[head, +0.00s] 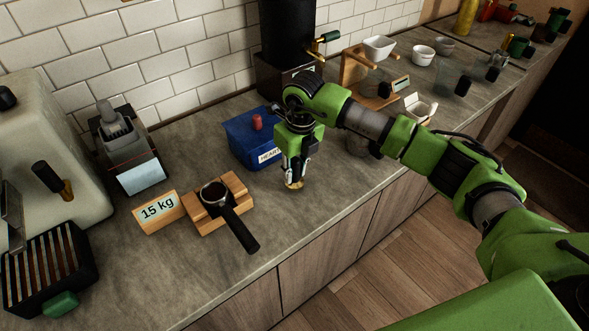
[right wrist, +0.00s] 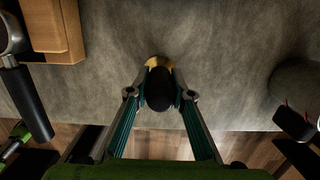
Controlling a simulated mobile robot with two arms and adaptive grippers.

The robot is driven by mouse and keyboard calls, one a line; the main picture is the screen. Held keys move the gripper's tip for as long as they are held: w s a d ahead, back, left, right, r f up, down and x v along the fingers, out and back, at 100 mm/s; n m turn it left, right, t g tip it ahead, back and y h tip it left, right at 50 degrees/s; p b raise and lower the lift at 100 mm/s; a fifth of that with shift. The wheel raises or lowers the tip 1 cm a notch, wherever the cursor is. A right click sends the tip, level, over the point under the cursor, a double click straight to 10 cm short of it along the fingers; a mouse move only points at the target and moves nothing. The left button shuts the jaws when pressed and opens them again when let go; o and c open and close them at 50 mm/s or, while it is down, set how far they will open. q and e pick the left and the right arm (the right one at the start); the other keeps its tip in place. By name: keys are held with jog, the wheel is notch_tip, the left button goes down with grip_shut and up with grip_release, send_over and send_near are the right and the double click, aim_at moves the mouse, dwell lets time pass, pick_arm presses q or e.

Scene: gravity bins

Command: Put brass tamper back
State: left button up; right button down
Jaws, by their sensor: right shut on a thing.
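The brass tamper shows in the head view as a gold base (head: 294,184) under my right gripper (head: 292,172). In the right wrist view the tamper has a dark rounded handle (right wrist: 159,88) with a brass rim behind it. My right gripper (right wrist: 159,90) is shut on the tamper, with one finger on each side of the handle. The tamper's base is at or just above the grey counter (head: 330,215); I cannot tell whether it touches. My left gripper is in neither view.
A wooden block (head: 206,206) holds a portafilter (head: 228,212), left of my right gripper. A blue box (head: 247,138) with a label is behind the gripper. The counter's front edge is close. A wooden stand (head: 352,85) stands further right.

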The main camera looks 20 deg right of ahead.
jog(key=shift+f+b, duration=0.45)
dwell(0.3)
jog(key=c, duration=1.7)
grip_release()
jog(key=shift+f, duration=0.1)
jog(key=r, duration=0.4)
jog(key=s+r, duration=0.1)
jog(key=r, duration=0.7)
jog(key=shift+s+d, duration=0.2)
